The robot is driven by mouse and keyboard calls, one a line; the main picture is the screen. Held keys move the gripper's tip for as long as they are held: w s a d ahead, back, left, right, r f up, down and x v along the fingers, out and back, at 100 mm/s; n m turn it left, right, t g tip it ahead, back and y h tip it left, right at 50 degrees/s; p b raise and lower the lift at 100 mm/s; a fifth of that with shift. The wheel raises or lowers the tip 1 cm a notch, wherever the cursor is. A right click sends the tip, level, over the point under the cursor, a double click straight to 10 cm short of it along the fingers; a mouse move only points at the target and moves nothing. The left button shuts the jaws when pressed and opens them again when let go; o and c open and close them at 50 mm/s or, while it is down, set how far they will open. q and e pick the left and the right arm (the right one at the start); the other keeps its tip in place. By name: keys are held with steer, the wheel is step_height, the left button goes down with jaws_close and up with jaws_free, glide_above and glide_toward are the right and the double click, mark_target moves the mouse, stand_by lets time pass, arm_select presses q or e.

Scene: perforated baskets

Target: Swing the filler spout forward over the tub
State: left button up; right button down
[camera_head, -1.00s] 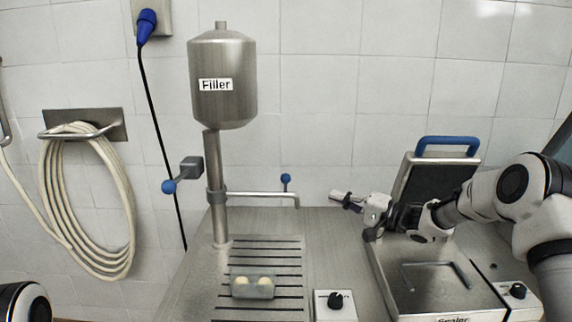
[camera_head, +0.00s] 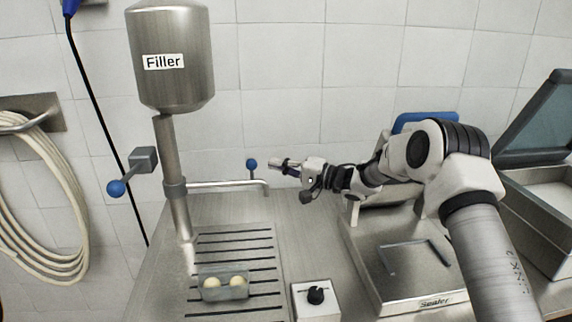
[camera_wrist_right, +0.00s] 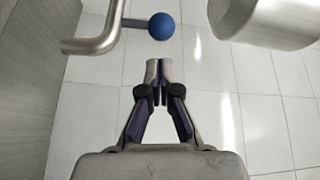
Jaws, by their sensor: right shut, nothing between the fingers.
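The filler (camera_head: 172,62) is a steel tank on a post at the left of the head view. Its spout (camera_head: 225,184) is a thin pipe reaching right from the post, with a bent-down end and a blue ball knob (camera_head: 252,163) on a stem. The spout (camera_wrist_right: 95,42) and its blue knob (camera_wrist_right: 161,26) also show in the right wrist view. The clear tub (camera_head: 222,286), holding two pale round pieces, stands on the slatted tray in front of the post. My right gripper (camera_head: 272,162) is shut and empty, just right of the knob and apart from it. My left gripper is out of view.
A sealer (camera_head: 436,302) with a blue handle (camera_head: 425,121) stands to the right, partly behind my right arm. A second blue ball (camera_head: 116,188) sticks out left of the post. A grey bin (camera_head: 545,215) is far right.

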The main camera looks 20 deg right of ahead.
steer(key=x, duration=0.5)
steer(key=shift+w+a+p, duration=0.1)
steer(key=shift+p, duration=0.3)
steer(key=shift+a, duration=0.1)
